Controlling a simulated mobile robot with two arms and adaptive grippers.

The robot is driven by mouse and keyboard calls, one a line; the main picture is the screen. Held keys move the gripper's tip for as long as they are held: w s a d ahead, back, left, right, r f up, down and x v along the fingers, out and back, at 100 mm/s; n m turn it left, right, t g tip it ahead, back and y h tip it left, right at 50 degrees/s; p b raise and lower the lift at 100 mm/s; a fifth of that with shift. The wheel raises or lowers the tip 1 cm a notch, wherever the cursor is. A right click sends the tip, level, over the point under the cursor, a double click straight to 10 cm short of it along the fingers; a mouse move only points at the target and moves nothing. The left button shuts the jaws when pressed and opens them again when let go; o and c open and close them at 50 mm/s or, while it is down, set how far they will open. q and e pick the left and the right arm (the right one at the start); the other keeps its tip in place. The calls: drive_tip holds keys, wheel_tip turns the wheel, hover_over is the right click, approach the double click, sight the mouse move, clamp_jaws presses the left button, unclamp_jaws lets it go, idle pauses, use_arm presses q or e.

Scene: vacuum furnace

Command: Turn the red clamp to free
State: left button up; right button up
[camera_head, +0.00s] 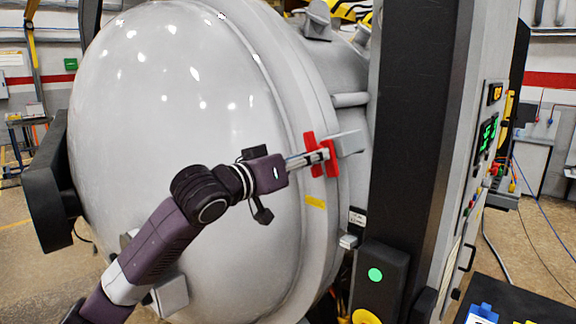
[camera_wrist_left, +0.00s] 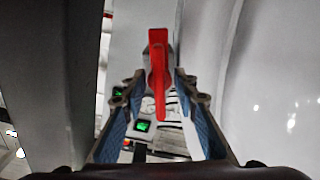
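The red clamp (camera_head: 331,158) sits at the rim of the big grey furnace door (camera_head: 190,110), on the door's right side beside a grey bracket. Two red parts show there, with my left gripper (camera_head: 312,158) reaching them from the left. In the left wrist view the red clamp (camera_wrist_left: 158,75) stands upright between the two fingers of my left gripper (camera_wrist_left: 158,80). The fingers are spread, and gaps show on both sides of the red part. Part of the clamp is hidden behind the fingers in the head view. My right gripper is not in view.
A dark column (camera_head: 415,130) and a control panel (camera_head: 487,135) with green displays stand right of the clamp. A yellow label (camera_head: 316,202) is on the rim just below it. The curved door lies close beneath my left arm. A dark surface (camera_head: 530,300) is at the lower right.

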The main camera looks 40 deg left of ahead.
use_arm(q)
drive_tip(key=s, duration=1)
drive_tip(key=shift+s+a, duration=0.4)
